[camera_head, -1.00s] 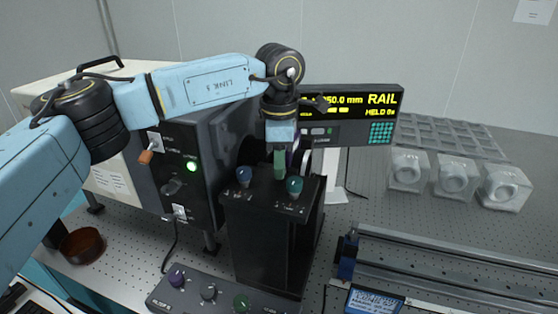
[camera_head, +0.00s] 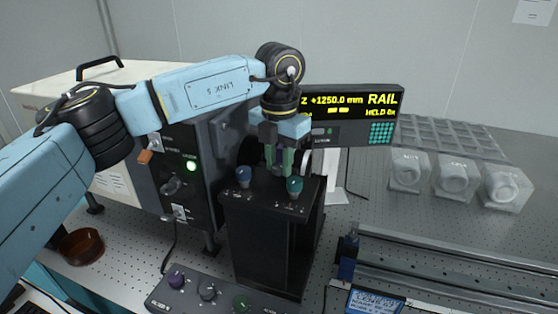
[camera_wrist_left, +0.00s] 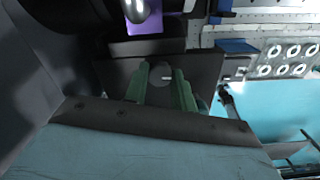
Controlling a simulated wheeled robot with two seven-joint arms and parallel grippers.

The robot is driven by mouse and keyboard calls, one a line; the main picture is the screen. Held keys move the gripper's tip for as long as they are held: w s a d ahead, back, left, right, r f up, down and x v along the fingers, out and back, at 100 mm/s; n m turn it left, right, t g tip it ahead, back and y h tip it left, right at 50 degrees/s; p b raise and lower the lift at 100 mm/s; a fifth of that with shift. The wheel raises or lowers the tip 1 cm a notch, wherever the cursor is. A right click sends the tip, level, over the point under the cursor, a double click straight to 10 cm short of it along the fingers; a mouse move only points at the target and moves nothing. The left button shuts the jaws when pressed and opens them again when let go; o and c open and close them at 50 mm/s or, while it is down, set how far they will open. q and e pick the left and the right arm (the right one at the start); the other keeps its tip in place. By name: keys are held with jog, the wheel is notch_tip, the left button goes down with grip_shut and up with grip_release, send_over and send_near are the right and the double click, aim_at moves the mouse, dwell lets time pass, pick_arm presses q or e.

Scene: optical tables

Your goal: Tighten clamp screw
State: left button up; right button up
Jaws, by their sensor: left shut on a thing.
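A black box-shaped mount (camera_head: 265,245) stands on the table with a blue knob (camera_head: 244,176) and a teal knob (camera_head: 294,186) on its top. My left gripper (camera_head: 280,166) points down at the top of the mount, between and a little behind these knobs. In the left wrist view, a grey round screw head (camera_wrist_left: 160,76) lies between the green fingers, which are shut on it. I take it as the clamp screw; in the head view the fingers mostly hide it. My right gripper is not in view.
A RAIL display (camera_head: 360,112) stands behind the mount. A control box (camera_head: 205,300) with several knobs lies in front. A rail (camera_head: 450,262) runs to the right, with several clear cases (camera_head: 455,178) beyond. A dark instrument (camera_head: 180,185) with a green light is at left.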

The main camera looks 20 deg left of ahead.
pick_arm(q)
jog(key=n, duration=0.4)
jog(key=shift+n, duration=0.3)
jog(key=n, duration=0.4)
jog(key=shift+n, duration=0.3)
jog(key=n, duration=0.4)
jog(key=shift+n, duration=0.3)
jog(key=n, duration=0.4)
jog(key=shift+r+n, duration=0.1)
jog(key=shift+n, duration=0.3)
jog(key=o, duration=1)
